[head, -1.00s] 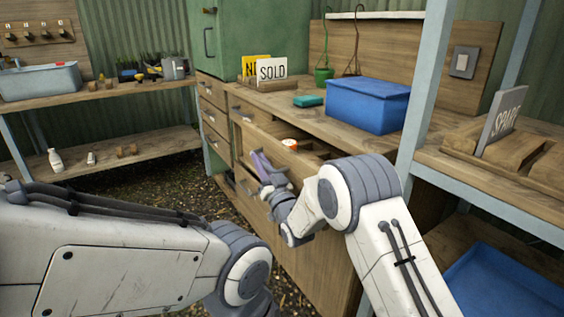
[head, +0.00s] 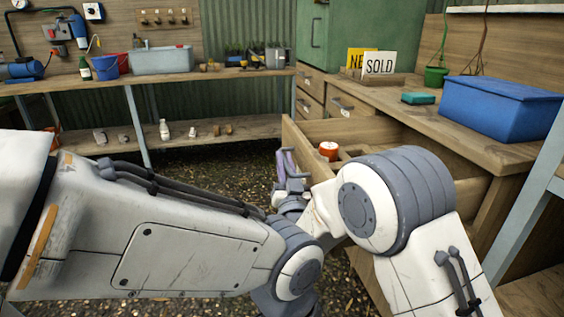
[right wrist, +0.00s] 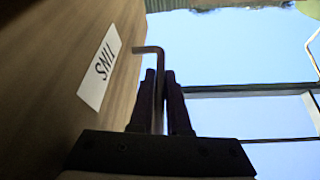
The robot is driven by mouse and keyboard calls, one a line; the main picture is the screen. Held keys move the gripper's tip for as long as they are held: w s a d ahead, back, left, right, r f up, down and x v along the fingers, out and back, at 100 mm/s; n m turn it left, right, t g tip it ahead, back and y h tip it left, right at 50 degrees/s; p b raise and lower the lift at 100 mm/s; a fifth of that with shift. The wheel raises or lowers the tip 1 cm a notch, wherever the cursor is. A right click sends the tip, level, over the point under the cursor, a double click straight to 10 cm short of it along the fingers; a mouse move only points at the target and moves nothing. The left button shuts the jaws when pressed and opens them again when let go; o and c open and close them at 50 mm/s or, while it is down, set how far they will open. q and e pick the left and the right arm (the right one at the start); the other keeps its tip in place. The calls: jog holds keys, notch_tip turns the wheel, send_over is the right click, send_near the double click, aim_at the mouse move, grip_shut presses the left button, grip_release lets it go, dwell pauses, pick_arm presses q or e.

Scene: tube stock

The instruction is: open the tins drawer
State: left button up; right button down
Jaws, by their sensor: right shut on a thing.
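The tins drawer (head: 355,131) is a wooden drawer that stands well out from the bench front in the head view. A round orange-and-white tin (head: 328,150) sits inside it. In the right wrist view its wooden front (right wrist: 60,70) bears a white label (right wrist: 104,68) reading TINS. My right gripper (head: 288,160) is at the outer side of the drawer front. In the right wrist view my right gripper (right wrist: 160,78) is shut on the bent metal drawer handle (right wrist: 149,49). My left arm crosses the lower left of the head view; its gripper is not seen.
On the bench top are a blue box (head: 500,107), a teal block (head: 418,98) and a SOLD sign (head: 380,65). Closed drawers (head: 311,84) sit beside the open one. A shelf bench (head: 190,82) stands at the back left. Gravel floor (head: 225,160) lies between.

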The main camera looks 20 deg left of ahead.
jog(key=shift+s+a, duration=0.15)
jog(key=shift+a, duration=0.05)
jog(key=c, duration=0.9)
grip_release()
jog(key=shift+s, duration=0.1)
jog(key=v, duration=1)
jog(key=shift+s+f+p, duration=0.1)
jog(key=shift+s+p, duration=0.05)
jog(key=shift+p, duration=0.25)
